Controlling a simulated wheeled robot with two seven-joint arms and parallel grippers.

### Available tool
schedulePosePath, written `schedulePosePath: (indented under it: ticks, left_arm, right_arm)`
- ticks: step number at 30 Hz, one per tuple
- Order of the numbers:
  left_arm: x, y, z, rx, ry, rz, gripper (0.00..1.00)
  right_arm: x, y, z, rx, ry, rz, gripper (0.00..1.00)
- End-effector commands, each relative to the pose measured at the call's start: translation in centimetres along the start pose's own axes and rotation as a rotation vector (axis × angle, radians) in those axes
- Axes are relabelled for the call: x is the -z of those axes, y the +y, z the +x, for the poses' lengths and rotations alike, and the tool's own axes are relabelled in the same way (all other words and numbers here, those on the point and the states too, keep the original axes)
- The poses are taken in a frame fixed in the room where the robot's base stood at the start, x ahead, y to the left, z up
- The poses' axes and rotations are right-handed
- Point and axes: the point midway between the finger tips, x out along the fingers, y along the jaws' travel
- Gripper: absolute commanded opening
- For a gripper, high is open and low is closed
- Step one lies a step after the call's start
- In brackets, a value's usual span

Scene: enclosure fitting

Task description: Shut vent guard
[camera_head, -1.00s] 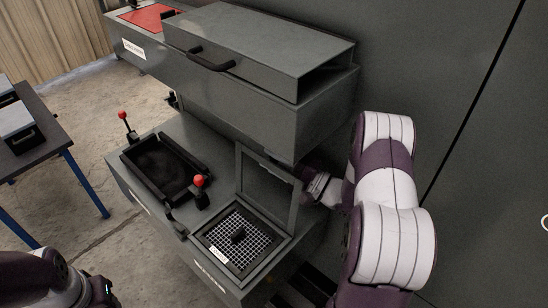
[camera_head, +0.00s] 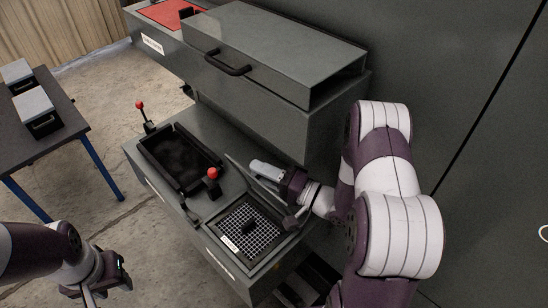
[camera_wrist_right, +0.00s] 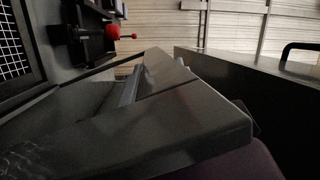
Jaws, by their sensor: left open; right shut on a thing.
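The vent guard (camera_head: 239,172) is a thin grey hinged panel. In the head view it shows nearly edge-on, raised above the square vent with a white grid (camera_head: 250,231) and a dark knob. A dark panel, likely the guard, fills the lower part of the right wrist view (camera_wrist_right: 150,135). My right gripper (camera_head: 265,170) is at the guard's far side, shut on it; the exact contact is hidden. My left gripper (camera_head: 108,283) is open and empty, low at the left, away from the bench.
A black tray (camera_head: 150,160) and two red-knobbed levers (camera_head: 141,106) (camera_head: 212,174) stand left of the vent. A large grey hood with a black handle (camera_head: 228,68) overhangs behind. A side table with grey boxes (camera_head: 35,105) is at the left. Open floor lies between.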

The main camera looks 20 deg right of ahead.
Motion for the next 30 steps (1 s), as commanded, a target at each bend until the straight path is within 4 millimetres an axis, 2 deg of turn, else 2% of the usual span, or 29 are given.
schedulePosePath:
  ticks: [1,10,26,27,28,30]
  left_arm:
    - [0.1,0.0,-0.5,0.000,0.000,0.000,0.42]
    - [0.1,0.0,-0.9,0.000,0.000,0.000,0.42]
    - [0.1,0.0,-0.9,0.000,0.000,0.000,0.42]
    - [0.1,0.0,-0.9,0.000,0.000,0.000,0.42]
    - [0.1,0.0,-0.9,0.000,0.000,0.000,0.42]
    - [0.1,0.0,-0.9,0.000,0.000,0.000,0.42]
  right_arm:
    - [-0.5,-0.6,0.3,0.004,-0.010,-0.027,0.00]
    - [-2.6,-0.2,0.9,-0.029,-0.027,-0.141,0.00]
    - [-3.1,0.0,1.0,-0.037,-0.033,-0.165,0.00]
    - [-3.1,0.0,1.0,-0.037,-0.033,-0.165,0.37]
    - [-3.1,0.0,1.0,-0.038,-0.033,-0.165,0.47]
    - [-3.1,0.1,1.0,-0.039,-0.032,-0.165,0.49]
